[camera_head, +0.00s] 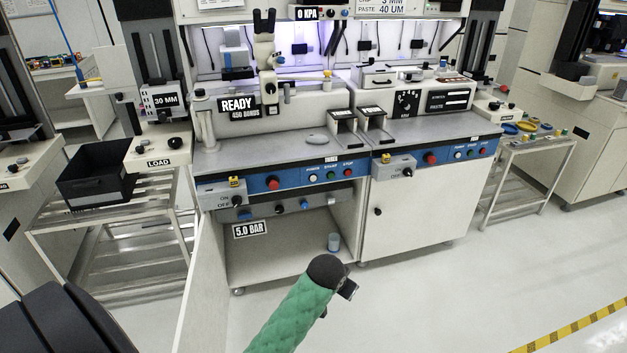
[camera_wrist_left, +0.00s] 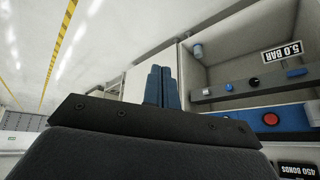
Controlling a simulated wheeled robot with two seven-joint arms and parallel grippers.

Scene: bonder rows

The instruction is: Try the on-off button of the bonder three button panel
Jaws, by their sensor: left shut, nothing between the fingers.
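The bonder (camera_head: 290,105) is the left bench with a microscope and a READY sign. Its blue front strip (camera_head: 291,181) carries a white button labelled power (camera_head: 313,179), a green start button (camera_head: 331,175) and a red stop button (camera_head: 348,173). A larger red mushroom button (camera_head: 273,182) sits to their left; a red one also shows in the left wrist view (camera_wrist_left: 270,118). My left gripper (camera_head: 348,289) is low in front of the bench, apart from the panel. Its blue fingers (camera_wrist_left: 161,68) are together and empty. The right gripper is not seen.
A grey switch box (camera_head: 221,196) with an ON/OFF knob juts out left of the blue strip. Below is an open bay with a 5.0 BAR sign (camera_head: 250,229) and a small cup (camera_head: 334,242). A similar bench (camera_head: 420,205) adjoins at right. The floor in front is clear.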

